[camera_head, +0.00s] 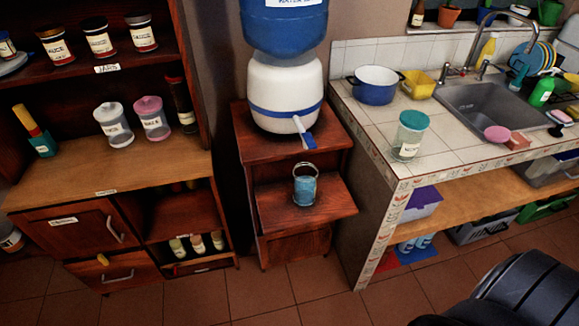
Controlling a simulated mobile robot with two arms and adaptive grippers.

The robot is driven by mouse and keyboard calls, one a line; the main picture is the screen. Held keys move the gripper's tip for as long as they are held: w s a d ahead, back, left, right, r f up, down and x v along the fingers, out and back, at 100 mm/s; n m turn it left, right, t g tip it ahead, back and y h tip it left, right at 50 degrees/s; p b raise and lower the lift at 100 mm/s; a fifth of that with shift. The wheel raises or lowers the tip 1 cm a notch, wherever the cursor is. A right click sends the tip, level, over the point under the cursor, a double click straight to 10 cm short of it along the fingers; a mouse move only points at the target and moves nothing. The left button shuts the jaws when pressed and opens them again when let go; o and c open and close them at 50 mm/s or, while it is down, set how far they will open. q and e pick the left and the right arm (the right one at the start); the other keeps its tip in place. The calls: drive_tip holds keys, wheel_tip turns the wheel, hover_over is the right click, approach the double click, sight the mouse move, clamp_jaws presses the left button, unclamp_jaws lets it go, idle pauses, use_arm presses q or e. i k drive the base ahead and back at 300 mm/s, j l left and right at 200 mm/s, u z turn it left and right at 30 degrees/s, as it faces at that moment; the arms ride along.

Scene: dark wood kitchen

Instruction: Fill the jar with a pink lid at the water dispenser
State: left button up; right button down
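The jar with a pink lid (151,122) stands upright on the wooden shelf at the left, with a white label on its front. It looks clear, and its lid is on. The water dispenser (286,90) is white with a blue band and stands on a wooden stand, with a blue bottle (284,28) on top. Its blue tap lever (306,138) points down at the front. An open, bluish clear container (305,190) with a raised ring at its top sits on the lower ledge below the tap. Neither of my grippers is in view.
A white-lidded jar (112,125) stands left of the pink-lidded one, and a dark bottle (183,105) right of it. A teal-lidded jar (410,134) and a blue pot (375,85) stand on the tiled counter. The shelf board before the jars is clear.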

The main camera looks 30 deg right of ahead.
sight(310, 142)
drive_tip(key=i+j, duration=0.25)
drive_tip(key=i, duration=0.15)
drive_tip(key=i+j+z, duration=0.1)
drive_tip(key=i+j, duration=0.15)
drive_tip(key=i+z, duration=0.1)
drive_tip(key=z, duration=1.45)
